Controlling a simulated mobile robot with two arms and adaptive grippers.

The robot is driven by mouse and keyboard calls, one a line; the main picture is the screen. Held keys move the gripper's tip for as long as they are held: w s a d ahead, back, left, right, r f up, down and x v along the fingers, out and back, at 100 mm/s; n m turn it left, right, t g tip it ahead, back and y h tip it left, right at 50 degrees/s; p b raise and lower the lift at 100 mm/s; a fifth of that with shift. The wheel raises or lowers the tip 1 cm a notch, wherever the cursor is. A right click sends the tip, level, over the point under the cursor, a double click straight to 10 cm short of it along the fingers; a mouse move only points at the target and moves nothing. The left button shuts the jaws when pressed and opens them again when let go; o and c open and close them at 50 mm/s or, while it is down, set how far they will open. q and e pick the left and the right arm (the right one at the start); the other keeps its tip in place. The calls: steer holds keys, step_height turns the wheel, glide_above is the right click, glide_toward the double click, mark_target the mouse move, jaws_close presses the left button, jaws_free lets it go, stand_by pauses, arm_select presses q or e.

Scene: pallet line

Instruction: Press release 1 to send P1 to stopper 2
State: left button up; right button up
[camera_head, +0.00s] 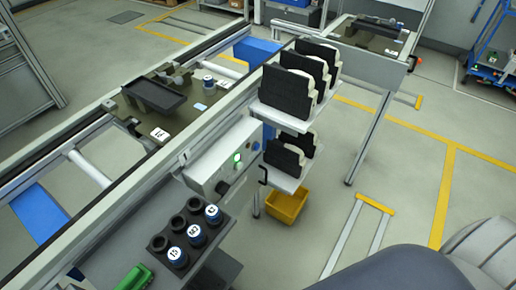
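A pallet (196,116) sits on the conveyor line at centre left. It carries a black tray (155,95) and a small blue-and-white cylinder (208,82). A white label on its near edge is too small to read surely. A light control box (208,172) is mounted on the line's near side, with a green lit button (237,157), a dark round knob (222,187) and a small blue part (256,146). I cannot read which one is release 1. Neither of my grippers is in view.
White shelves (286,178) with black pieces rise right of the box, above a yellow bin (287,206). Another pallet (345,30) sits far back.

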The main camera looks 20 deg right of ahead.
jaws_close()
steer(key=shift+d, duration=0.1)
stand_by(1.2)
